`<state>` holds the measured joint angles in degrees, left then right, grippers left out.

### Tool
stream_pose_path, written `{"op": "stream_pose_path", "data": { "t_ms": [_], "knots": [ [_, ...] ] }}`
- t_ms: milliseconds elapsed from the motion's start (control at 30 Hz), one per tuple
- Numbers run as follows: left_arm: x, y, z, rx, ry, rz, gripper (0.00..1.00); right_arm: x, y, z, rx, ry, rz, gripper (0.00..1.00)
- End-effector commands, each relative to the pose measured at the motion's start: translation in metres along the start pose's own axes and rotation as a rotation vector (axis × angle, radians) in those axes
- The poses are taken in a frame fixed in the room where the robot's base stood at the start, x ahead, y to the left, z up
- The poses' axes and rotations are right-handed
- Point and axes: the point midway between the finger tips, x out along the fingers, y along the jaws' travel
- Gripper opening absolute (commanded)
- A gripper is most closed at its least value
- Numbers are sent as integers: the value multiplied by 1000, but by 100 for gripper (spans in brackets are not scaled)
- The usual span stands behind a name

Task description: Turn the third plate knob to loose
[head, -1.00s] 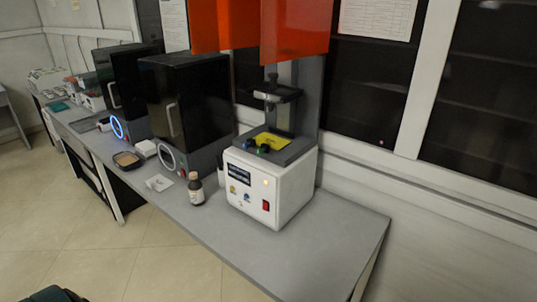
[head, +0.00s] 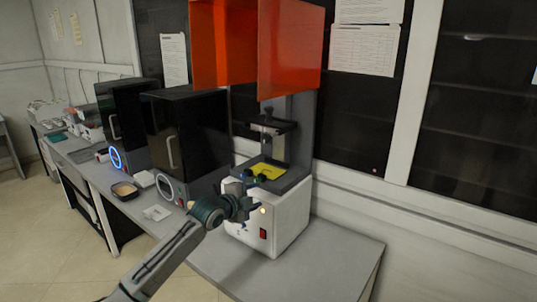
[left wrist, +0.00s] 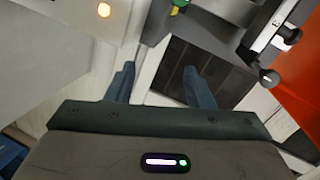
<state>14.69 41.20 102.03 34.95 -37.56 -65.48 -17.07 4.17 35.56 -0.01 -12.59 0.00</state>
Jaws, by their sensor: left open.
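The white printer (head: 285,226) stands on the bench with its orange cover (head: 290,45) raised. A yellow plate (head: 268,171) lies on its grey top deck, with small dark knobs (head: 260,177) at its near edge. I cannot tell which is the third knob, nor its setting. In the left wrist view a green knob (left wrist: 178,4) shows at the top edge, and black knobs (left wrist: 268,78) show at right. My left gripper (head: 251,198) is open and empty in front of the printer's upper front, below the plate. Its fingers (left wrist: 162,82) point toward the green knob, apart from it. My right gripper is out of view.
A black-fronted machine (head: 190,135) stands close on the left, with another (head: 120,125) beyond it. A tan tray (head: 124,191) and a small white item (head: 157,213) lie on the bench. The bench (head: 335,262) is clear at right.

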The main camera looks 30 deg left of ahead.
Motion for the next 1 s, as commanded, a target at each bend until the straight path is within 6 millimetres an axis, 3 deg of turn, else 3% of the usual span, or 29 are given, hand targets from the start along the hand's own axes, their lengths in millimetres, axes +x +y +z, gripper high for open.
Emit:
{"op": "stream_pose_path", "data": {
  "t_ms": [33, 100, 200, 267, 567, 1000],
  "knots": [
    [-4, -46, -2, 73, 19, -65, 48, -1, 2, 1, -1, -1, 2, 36],
    [-10, -91, -4, 158, 40, -133, 48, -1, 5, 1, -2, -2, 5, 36],
    [-19, -132, -8, 239, 54, -200, 48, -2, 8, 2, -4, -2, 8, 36],
    [-22, -145, -9, 266, 58, -221, 48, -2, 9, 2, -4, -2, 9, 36],
    [-4, -160, -13, 274, 61, -235, 48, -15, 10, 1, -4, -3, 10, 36],
    [65, -175, -19, 276, 60, -233, 48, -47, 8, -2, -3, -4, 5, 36]
  ]
}}
